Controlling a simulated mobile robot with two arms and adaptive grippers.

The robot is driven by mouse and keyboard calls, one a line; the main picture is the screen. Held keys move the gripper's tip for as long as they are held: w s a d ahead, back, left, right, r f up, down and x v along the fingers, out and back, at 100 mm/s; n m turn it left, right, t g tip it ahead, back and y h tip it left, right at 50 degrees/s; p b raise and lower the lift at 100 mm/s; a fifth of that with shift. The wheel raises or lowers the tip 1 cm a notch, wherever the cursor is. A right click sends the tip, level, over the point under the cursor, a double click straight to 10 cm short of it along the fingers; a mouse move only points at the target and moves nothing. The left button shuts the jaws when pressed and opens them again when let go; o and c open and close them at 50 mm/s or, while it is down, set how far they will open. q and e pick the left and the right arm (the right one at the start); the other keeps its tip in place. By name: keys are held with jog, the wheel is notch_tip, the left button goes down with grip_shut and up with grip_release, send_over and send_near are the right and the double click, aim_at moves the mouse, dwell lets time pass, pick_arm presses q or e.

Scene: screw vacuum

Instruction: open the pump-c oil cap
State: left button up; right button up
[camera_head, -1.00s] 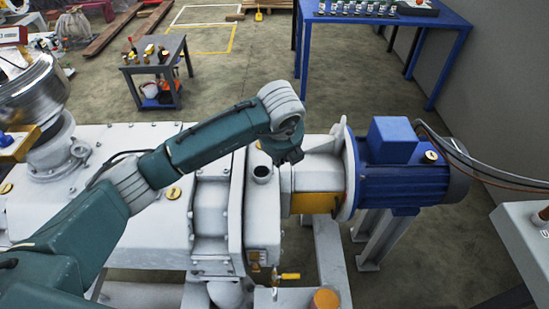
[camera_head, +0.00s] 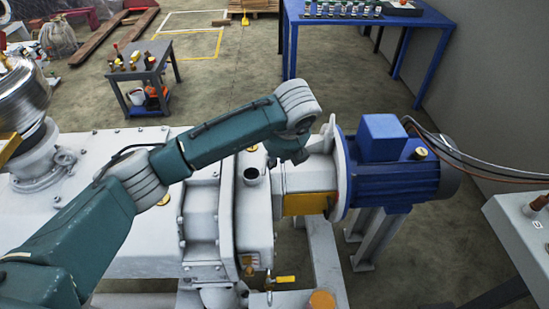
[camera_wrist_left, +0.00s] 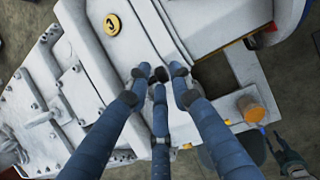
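The white pump (camera_head: 95,180) fills the middle of the head view, with a blue motor (camera_head: 400,175) on its right. In the left wrist view, my left gripper (camera_wrist_left: 160,73) points at the white housing. Its fingertips are apart with nothing seen between them. A round brass cap (camera_wrist_left: 112,25) with a dark mark sits on the housing, beyond and left of the fingertips, untouched. Another brass cap (camera_head: 163,200) shows in the head view. Which is the pump-c oil cap I cannot tell.
An orange cap (camera_head: 321,300) and a yellow-handled valve (camera_head: 284,279) are at the front. A blue table (camera_head: 365,20) and a small cart (camera_head: 143,62) stand behind, with open floor between.

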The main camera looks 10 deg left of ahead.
pick_arm(q)
jog(key=v, duration=1.2)
jog(key=shift+d+f, duration=0.1)
